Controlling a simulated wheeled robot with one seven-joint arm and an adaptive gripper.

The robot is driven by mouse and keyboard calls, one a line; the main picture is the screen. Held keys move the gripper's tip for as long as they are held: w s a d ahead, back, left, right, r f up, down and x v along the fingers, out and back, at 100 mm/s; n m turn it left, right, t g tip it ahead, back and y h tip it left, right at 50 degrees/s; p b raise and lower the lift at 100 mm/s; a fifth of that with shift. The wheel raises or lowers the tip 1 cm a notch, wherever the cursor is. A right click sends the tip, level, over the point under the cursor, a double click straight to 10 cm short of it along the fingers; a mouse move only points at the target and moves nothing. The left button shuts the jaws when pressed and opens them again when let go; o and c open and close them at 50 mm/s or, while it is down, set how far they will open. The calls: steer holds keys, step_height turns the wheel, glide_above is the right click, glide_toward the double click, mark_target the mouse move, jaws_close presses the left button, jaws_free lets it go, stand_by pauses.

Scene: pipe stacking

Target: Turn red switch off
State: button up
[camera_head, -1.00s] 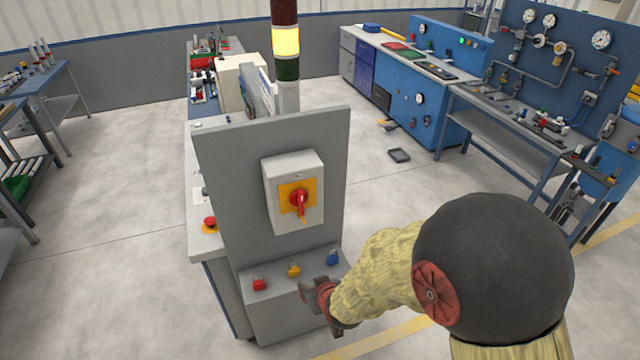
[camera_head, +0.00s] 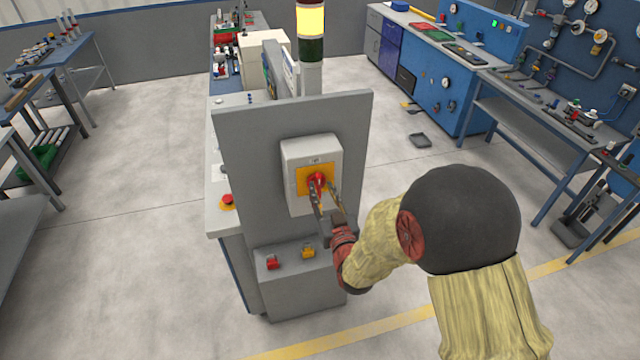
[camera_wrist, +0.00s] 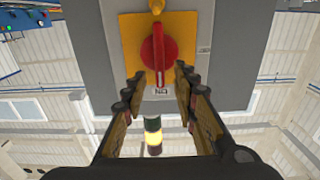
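The red rotary switch (camera_head: 317,182) sits on a yellow plate on a light grey box fixed to the upright grey panel. In the wrist view the red knob (camera_wrist: 159,54) stands in line with the picture's vertical, its lower end near a small label. My gripper (camera_head: 328,192) is at the switch in the head view, its two fingers apart. In the wrist view the open fingers (camera_wrist: 159,78) lie on either side of the knob's lower end. I cannot tell whether they touch it.
A red button (camera_head: 272,262) and a yellow button (camera_head: 308,251) sit on the ledge below. A signal tower (camera_head: 311,20) with a lit yellow lamp rises behind the panel (camera_head: 240,150). A red emergency button (camera_head: 227,199) is on the bench at left. Floor is open around.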

mark_target(320, 184)
steer(key=shift+x, duration=1.55)
steer(key=shift+c, duration=0.7)
jaws_close()
